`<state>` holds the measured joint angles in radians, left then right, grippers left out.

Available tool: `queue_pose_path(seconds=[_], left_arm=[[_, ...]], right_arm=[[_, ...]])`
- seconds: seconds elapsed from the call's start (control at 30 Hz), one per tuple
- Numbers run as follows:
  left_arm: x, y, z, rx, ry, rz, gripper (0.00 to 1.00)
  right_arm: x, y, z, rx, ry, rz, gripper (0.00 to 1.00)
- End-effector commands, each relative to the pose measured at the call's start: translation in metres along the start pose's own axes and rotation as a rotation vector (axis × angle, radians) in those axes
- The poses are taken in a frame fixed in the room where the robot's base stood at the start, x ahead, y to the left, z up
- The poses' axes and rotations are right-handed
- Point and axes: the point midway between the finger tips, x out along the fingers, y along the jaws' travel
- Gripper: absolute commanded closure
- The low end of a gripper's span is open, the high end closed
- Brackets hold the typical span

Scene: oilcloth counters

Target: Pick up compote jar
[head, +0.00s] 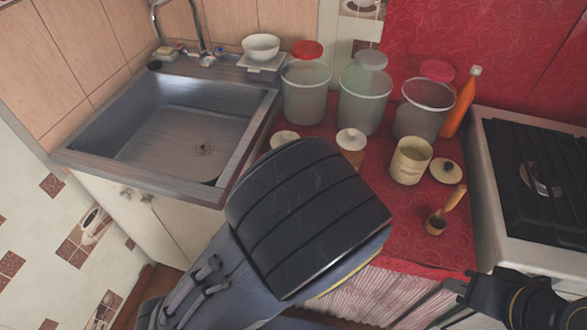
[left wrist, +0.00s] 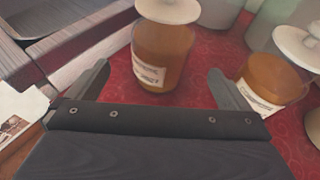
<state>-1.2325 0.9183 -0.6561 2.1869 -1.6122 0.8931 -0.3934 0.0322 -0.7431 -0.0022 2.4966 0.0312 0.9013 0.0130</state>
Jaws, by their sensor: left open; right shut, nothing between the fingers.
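Two amber jars with pale labels and white lids show in the left wrist view: one jar (left wrist: 163,58) straight ahead, another jar (left wrist: 272,82) at the right. I cannot tell which is the compote jar. In the head view my left arm hides most of both; the left jar's lid (head: 284,137) and the right jar's lid (head: 351,140) show. My left gripper (left wrist: 160,75) is open, its fingers on either side of the nearer jar's lower part in the picture, with no contact visible. My right gripper (head: 456,287) is shut and empty near the counter's front right corner.
Three tall containers (head: 304,95) and an orange bottle (head: 461,103) stand behind the jars. A sink (head: 165,140) is left, a stove (head: 535,185) right.

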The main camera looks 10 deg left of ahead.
Motion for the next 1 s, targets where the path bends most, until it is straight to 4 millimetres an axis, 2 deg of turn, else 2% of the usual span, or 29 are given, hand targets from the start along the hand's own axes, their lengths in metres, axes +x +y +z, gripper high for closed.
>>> queue_pose_path(seconds=[0.27, 0.6, 0.9, 0.93, 1.0], left_arm=[[0.025, -0.004, -0.001, 0.026, -0.015, -0.013, 0.0], [0.071, -0.003, -0.004, 0.023, -0.014, -0.012, 0.0], [0.077, -0.003, -0.003, 0.022, -0.013, -0.014, 0.0], [0.077, -0.003, -0.003, 0.022, -0.013, -0.014, 0.01], [0.077, -0.003, -0.003, 0.022, -0.013, -0.014, 0.1]], right_arm=[[0.003, 0.001, 0.001, 0.0, 0.0, 0.0, 1.0], [0.005, 0.002, 0.002, 0.0, 0.0, 0.0, 1.0], [0.005, 0.002, 0.002, 0.0, 0.0, 0.0, 1.0], [0.005, 0.002, 0.002, 0.0, 0.0, 0.0, 1.0], [0.005, 0.002, 0.002, 0.0, 0.0, 0.0, 1.0]])
